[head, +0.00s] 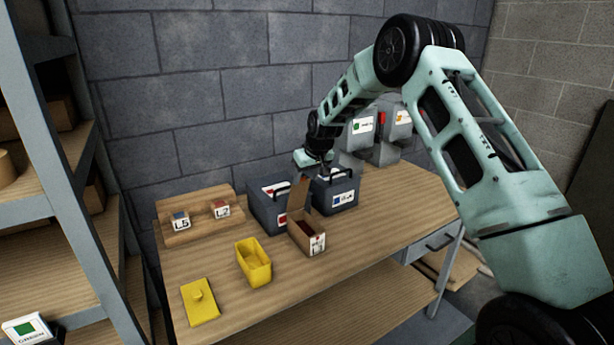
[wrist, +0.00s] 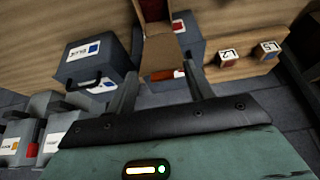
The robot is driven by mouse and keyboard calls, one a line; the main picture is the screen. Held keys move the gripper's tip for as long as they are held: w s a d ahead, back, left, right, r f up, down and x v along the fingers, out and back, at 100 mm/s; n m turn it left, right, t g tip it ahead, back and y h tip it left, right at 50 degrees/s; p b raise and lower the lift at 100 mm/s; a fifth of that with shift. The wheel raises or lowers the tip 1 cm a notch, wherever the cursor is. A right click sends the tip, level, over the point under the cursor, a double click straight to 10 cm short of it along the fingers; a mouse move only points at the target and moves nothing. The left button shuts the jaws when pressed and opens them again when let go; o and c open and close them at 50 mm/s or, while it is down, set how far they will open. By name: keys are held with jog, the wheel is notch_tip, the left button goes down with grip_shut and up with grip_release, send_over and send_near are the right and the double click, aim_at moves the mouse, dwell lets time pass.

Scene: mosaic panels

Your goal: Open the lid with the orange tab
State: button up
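A small open cardboard box (head: 308,236) with a white label stands near the table's front edge. Its lid (head: 302,192) is raised upright at the back and also shows in the wrist view (wrist: 158,55). An orange tab (wrist: 165,75) with a whitish end lies at the lid's edge in the wrist view. My gripper (wrist: 158,84) is open, its two fingers apart on either side of the tab; I cannot tell whether they touch it.
Two grey handled boxes, one left (head: 265,210) and one right (head: 338,197), stand close to the cardboard box. A yellow bin (head: 255,265) and yellow lid (head: 201,305) lie left. Grey containers (head: 358,140) stand at the back right. The table's right front (head: 410,215) is clear.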

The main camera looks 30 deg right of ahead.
jog(key=b+v, duration=0.5)
jog(key=v, duration=1.2)
jog(key=shift+r+b, duration=0.2)
jog(key=shift+b, duration=0.2)
